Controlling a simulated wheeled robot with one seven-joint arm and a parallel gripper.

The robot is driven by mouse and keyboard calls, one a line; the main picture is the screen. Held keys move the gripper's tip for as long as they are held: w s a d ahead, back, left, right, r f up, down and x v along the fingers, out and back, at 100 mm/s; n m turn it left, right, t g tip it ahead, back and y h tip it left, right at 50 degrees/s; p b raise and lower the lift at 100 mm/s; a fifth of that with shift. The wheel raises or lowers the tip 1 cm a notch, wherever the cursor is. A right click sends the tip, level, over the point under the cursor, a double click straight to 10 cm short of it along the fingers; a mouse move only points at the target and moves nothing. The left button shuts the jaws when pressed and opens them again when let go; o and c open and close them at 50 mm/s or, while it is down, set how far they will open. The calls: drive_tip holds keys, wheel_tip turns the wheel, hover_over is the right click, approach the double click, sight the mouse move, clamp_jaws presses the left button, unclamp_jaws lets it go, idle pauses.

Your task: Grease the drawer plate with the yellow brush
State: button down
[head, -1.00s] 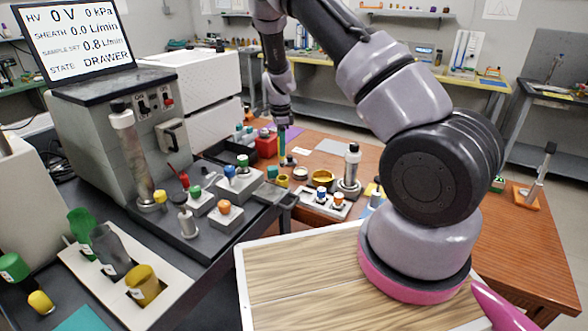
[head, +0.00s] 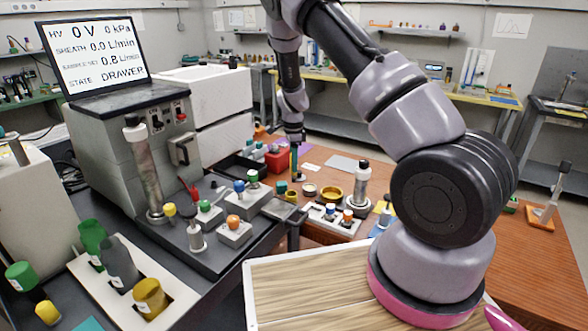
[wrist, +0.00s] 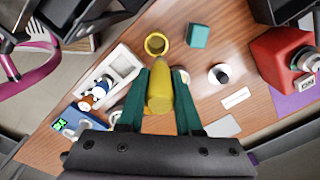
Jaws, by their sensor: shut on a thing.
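My gripper (head: 296,172) hangs over the brown table, beyond the machine's front. In the wrist view its teal fingers (wrist: 160,100) are closed on the yellow brush (wrist: 160,88), a blunt yellow shape seen end-on. Its bristles cannot be made out. In the head view the brush is too small to tell apart. A small grey plate-like part (head: 285,210) juts from the machine's front right edge and may be the drawer plate. I cannot tell whether it carries grease. The held brush appears apart from it.
A yellow ring (wrist: 157,44) and teal block (wrist: 198,35) stand near the gripper. A red box (head: 278,158) is behind. A white tray with small bottles (head: 331,224) and a yellow dish (head: 331,195) are in front. The dark machine deck (head: 215,250) holds several knobbed blocks.

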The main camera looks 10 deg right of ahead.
drive_tip(key=w+d+t, duration=0.3)
drive_tip(key=d, duration=0.4)
drive_tip(key=shift+h, duration=0.4)
drive_tip(key=shift+w+d+f, duration=0.1)
drive_tip(key=shift+w+f, duration=0.05)
drive_tip(key=shift+f, duration=3.25)
drive_tip(key=shift+f, duration=0.7)
drive_tip(key=shift+r, duration=0.1)
wheel_tip(320, 180, up, 7)
